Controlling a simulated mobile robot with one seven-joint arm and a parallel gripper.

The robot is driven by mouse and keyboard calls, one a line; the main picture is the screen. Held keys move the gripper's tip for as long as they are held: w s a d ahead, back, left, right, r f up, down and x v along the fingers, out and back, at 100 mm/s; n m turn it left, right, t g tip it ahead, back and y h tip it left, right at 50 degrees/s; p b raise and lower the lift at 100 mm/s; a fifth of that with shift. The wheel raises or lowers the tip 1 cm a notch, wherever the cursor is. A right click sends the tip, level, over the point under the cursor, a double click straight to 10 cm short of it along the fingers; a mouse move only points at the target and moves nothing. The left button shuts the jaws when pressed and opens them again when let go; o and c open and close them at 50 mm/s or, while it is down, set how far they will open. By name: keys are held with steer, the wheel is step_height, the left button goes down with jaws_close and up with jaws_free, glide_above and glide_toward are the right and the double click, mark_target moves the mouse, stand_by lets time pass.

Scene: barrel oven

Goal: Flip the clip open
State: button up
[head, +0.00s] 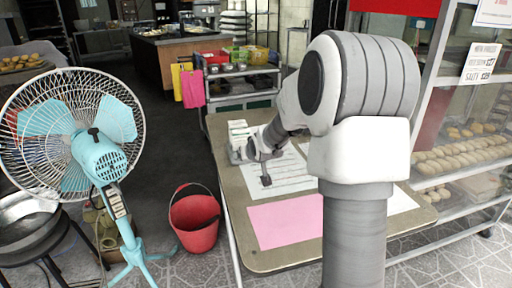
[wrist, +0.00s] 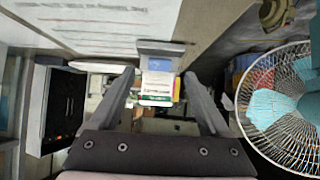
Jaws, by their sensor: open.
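My gripper (head: 243,154) is low over the far left part of the beige table in the head view, at the end of my bent arm. In the wrist view its two dark fingers (wrist: 160,76) are spread with a gap between them. A small grey clip-like piece (wrist: 165,46) shows ahead of the fingertips, with a white card with blue and green bands (wrist: 158,84) adjoining it. The card also shows beyond my gripper in the head view (head: 238,128). I cannot tell whether the clip is open or closed, or whether a finger touches it.
The table (head: 232,188) carries printed white sheets (head: 292,175) and a pink sheet (head: 285,221). A blue fan (head: 98,158) and a red bucket (head: 195,222) stand to the left. A glass bread case (head: 462,150) is at the right.

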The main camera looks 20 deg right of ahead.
steer(key=p+v, duration=0.5)
steer(key=v, duration=0.7)
steer(key=shift+s, duration=0.2)
steer(key=shift+a, duration=0.1)
